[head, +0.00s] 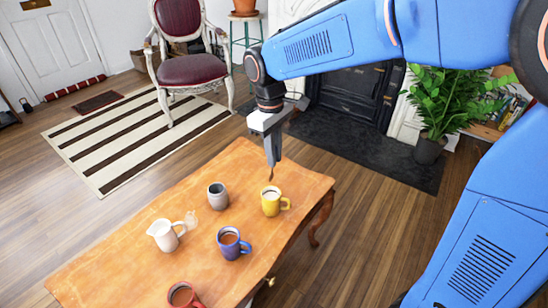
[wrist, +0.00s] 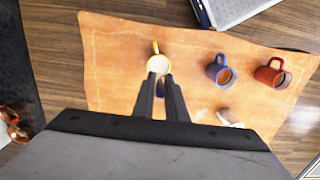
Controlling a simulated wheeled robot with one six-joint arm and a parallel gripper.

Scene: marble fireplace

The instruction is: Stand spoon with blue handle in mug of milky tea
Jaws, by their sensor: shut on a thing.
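My gripper (head: 273,162) points down above the yellow mug (head: 270,204), its fingers shut. A thin brownish piece (head: 271,175), apparently the spoon, sticks out below the fingertips toward the mug's opening; the blue handle cannot be made out. Whether its tip is inside the rim, I cannot tell. The yellow mug stands upright near the table's far right corner.
On the wooden table (head: 130,265) stand a grey mug (head: 217,199), a blue mug with brown tea (head: 231,248), a red mug (head: 183,297) and a white jug (head: 160,235). The fireplace (head: 352,92), a potted plant (head: 440,100) and a red chair (head: 190,68) stand beyond.

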